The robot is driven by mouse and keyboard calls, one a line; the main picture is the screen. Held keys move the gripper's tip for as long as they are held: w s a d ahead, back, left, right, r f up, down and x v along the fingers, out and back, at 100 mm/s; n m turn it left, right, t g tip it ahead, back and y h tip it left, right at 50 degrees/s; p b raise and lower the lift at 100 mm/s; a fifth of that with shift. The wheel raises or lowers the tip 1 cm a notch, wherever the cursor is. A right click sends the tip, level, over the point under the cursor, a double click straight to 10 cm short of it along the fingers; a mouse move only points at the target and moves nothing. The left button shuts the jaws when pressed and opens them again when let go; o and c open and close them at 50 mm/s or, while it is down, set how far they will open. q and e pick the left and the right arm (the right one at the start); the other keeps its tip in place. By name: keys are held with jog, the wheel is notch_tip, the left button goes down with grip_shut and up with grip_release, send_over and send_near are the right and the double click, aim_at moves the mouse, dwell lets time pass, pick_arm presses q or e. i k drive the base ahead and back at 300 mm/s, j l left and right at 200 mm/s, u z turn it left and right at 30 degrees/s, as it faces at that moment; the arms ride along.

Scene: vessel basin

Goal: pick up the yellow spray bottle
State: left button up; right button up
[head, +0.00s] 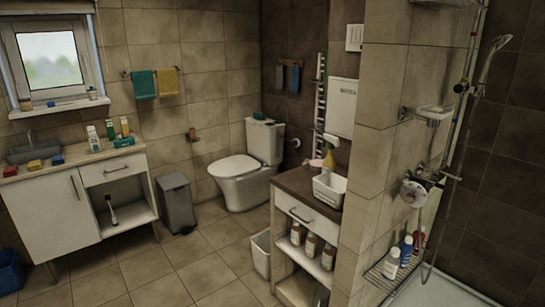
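The yellow spray bottle (329,160) stands upright on the dark-topped cabinet at centre right, with a pale spray head. Its lower part is hidden by a white basket (329,190); I cannot tell whether it stands in the basket or behind it. A small pink item (316,163) is just left of the bottle. Neither of my grippers is in view.
The cabinet (308,214) stands against a tiled wall end (370,170) on its right, with brown bottles on its shelf. A white bin (261,254) stands left of it. The tiled floor (185,265) at centre left is clear. A toilet (241,180) stands behind.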

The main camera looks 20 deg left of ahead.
aim_at(329, 164)
jog(key=u, duration=0.2)
jog(key=i+j+z, duration=0.1)
jog(key=i+j, duration=0.7)
jog(key=i+j+z, duration=0.1)
jog(key=i+j, duration=0.65)
jog(key=i+j+z, duration=0.1)
jog(key=i+j, duration=0.65)
jog(key=j, duration=0.25)
